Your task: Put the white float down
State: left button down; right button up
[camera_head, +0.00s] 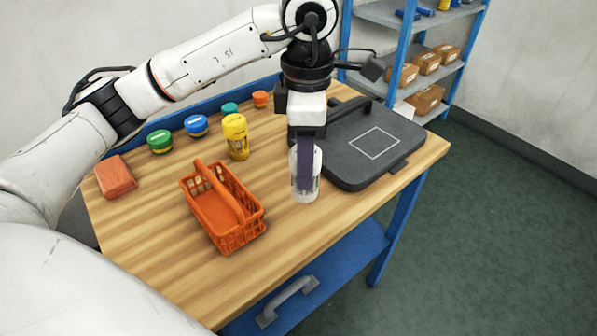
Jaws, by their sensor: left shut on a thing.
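The white float (314,182) is a pale, partly see-through upright cylinder on the right of the table's middle. My left gripper (305,178) comes down on it from above and is shut on it. A dark finger covers part of its near side. The float's lower end is at or just above the wooden top; I cannot tell whether it touches. My right gripper is not in view.
An orange basket (222,212) stands left of the float, and a dark case (345,160) lies close on its right. The wooden table's (285,240) front is clear.

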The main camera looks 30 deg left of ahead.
pick_arm(q)
jog(key=shift+f, duration=2.8)
jog(key=shift+f, duration=0.1)
jog(key=shift+f, duration=0.15)
jog(key=c, duration=1)
grip_release()
jog(key=shift+c, duration=0.2)
notch_tip(320, 180, up, 12)
jog(key=shift+r, duration=0.25)
